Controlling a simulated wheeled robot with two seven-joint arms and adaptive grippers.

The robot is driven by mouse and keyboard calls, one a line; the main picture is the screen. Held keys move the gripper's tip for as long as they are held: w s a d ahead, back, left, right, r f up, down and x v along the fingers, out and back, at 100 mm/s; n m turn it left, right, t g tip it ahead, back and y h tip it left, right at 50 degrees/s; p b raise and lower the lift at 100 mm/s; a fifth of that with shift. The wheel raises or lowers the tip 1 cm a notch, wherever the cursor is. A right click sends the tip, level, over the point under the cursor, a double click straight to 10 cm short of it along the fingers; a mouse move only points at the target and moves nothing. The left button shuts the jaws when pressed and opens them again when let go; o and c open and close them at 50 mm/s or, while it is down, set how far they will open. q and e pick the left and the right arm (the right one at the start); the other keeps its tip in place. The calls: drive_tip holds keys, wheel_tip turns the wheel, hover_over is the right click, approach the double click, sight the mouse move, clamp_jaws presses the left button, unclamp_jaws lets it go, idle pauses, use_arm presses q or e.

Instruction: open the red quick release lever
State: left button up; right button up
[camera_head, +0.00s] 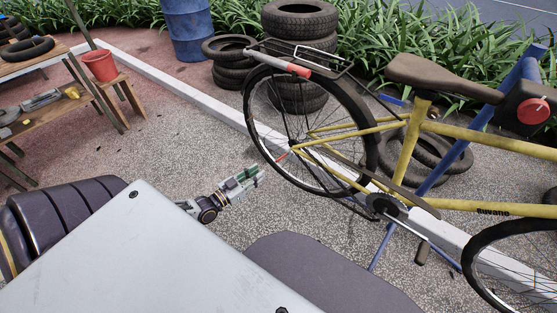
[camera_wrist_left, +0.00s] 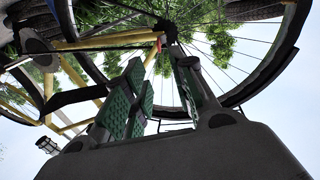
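A yellow bicycle (camera_head: 397,160) is held up on a blue stand. Its small red quick release lever (camera_head: 283,157) sits at the hub of the wheel on the left. A small red piece near the hub, apparently the lever (camera_wrist_left: 151,57), shows in the left wrist view just beyond my fingers. My left gripper (camera_head: 250,179) is below and left of the hub, apart from the lever. In the left wrist view the green-padded fingers (camera_wrist_left: 165,88) stand apart with nothing visible between them. My right gripper is out of view.
Stacked tires (camera_head: 300,28) and a blue barrel (camera_head: 187,30) stand behind the bicycle. A wooden bench (camera_head: 50,112) with tools and a red bucket (camera_head: 99,64) are at the left. The spoked wheel (camera_head: 345,105) is close to my left gripper. Paving between bench and bicycle is clear.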

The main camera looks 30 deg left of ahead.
use_arm(q)
drive_tip(key=shift+b+x, duration=1.55)
drive_tip(key=shift+x, duration=3.75)
drive_tip(key=shift+w+d, duration=0.1)
drive_tip(key=shift+w, duration=0.45)
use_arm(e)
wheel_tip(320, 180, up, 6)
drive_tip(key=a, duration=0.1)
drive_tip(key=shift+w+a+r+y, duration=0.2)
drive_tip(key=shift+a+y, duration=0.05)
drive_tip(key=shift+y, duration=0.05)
use_arm(q)
clamp_jaws()
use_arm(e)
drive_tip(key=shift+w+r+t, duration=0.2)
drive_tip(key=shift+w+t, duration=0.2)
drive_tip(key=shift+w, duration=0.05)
